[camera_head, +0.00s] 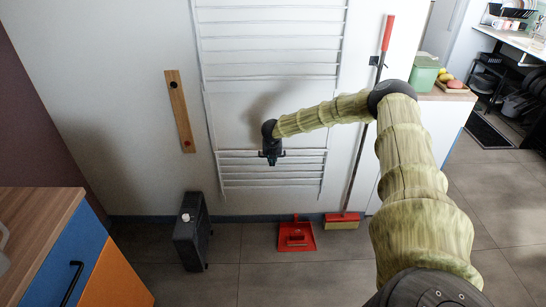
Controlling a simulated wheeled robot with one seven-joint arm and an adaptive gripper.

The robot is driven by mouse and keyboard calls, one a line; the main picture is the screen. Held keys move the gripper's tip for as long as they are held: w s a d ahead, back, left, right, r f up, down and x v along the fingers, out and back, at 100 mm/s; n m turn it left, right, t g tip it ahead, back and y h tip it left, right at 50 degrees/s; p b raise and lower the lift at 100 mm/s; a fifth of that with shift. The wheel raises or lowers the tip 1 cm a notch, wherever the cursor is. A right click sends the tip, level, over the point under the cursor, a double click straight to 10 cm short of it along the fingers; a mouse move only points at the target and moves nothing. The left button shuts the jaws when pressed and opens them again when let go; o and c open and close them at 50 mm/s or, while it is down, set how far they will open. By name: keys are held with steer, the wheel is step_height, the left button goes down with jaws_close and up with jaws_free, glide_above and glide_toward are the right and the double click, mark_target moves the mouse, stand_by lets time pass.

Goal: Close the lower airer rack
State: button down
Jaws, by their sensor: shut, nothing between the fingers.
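The white wire airer hangs on the pale wall in the middle of the view. Its upper rack (300,77) shows as several thin horizontal bars near the top. The lower rack (300,186) shows as a group of closely spaced bars below a plain stretch of wall. I cannot tell how far the lower rack stands out from the wall. My gripper (271,161) is shut and empty, pointing down in front of the lower rack's top bars, left of its middle. It hides part of those bars; whether it touches them is unclear.
A wooden strip (179,110) is on the wall to the left. Below stand a dark heater-like box (190,240), a red dustpan (296,236) and a broom (342,219) with a long handle. A blue and orange cabinet (75,250) is front left. The floor between is free.

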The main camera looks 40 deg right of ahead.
step_height(320, 180, up, 10)
steer(key=s, duration=0.1)
steer(key=shift+f, duration=0.2)
stand_by(0.3)
steer(key=s+a+f+n+p, duration=0.1)
steer(key=s+a+f+n, duration=0.25)
steer(key=a+n, duration=0.45)
steer(key=s+a+f+n+t, duration=0.1)
steer(key=s+a+f+n, duration=0.3)
steer(key=a, duration=0.7)
steer(key=s+a+f+n+p, duration=0.1)
steer(key=s+a+f+n, duration=0.1)
steer(key=a+f+n, duration=0.65)
steer(key=s+a+f+n+y, duration=0.1)
steer(key=s+a+n, duration=0.4)
steer(key=s, duration=0.3)
steer(key=s+a+n+g+p, duration=0.1)
steer(key=s+a+n, duration=0.35)
steer(key=s, duration=0.45)
steer(key=s+a+f+n+y, duration=0.1)
steer(key=s+a+n, duration=0.4)
steer(key=s, duration=0.3)
steer(key=s+r+n+g+p, duration=0.1)
steer(key=s+r+n+g, duration=0.2)
steer(key=s+n, duration=0.5)
steer(key=s+r, duration=0.1)
steer(key=s, duration=0.8)
steer(key=shift+a+y, duration=0.2)
steer(key=shift+y, duration=0.1)
